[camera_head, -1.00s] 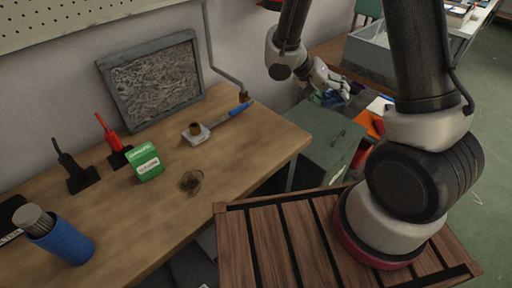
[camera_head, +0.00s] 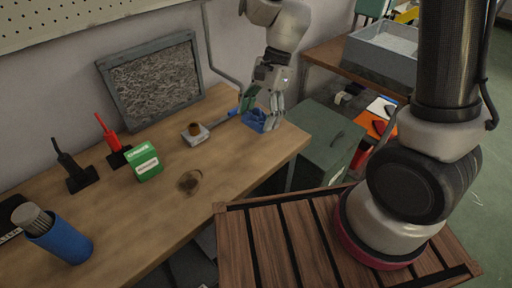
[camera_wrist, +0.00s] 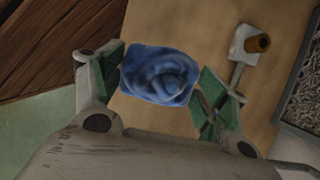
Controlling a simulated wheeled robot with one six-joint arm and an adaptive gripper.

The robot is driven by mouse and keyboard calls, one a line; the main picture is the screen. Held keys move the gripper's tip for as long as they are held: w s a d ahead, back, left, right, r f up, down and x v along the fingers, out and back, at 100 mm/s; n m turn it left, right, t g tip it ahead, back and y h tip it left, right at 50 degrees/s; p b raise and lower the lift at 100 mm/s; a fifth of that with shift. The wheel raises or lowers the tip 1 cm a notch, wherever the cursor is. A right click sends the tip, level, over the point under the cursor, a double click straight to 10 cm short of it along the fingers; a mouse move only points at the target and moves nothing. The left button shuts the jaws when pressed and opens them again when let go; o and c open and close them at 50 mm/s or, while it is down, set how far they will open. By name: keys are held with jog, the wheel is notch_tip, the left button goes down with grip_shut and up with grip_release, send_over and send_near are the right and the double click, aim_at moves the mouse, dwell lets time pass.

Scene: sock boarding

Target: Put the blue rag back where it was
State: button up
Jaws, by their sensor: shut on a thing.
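The blue rag (camera_head: 256,121) is a crumpled bundle at the right end of the wooden workbench (camera_head: 222,168). My gripper (camera_head: 262,112) points down at it there. In the wrist view the rag (camera_wrist: 160,76) sits between my gripper's green-padded fingers (camera_wrist: 160,84), which are shut on it. The workbench top (camera_wrist: 190,25) shows behind the rag. I cannot tell whether the rag touches the bench.
A green box (camera_head: 144,162) stands farther left. A grey-green metal box (camera_head: 325,145) stands right of the bench. The bench's front right is clear.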

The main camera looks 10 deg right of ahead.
aim_at(254, 151)
notch_tip(254, 151, down, 10)
jog(key=shift+a+r, duration=0.1)
jog(key=shift+a, duration=0.05)
dwell(0.3)
jog(key=o, duration=1)
jog(key=shift+o, duration=0.2)
jog(key=shift+r, duration=0.1)
jog(key=v, duration=1.2)
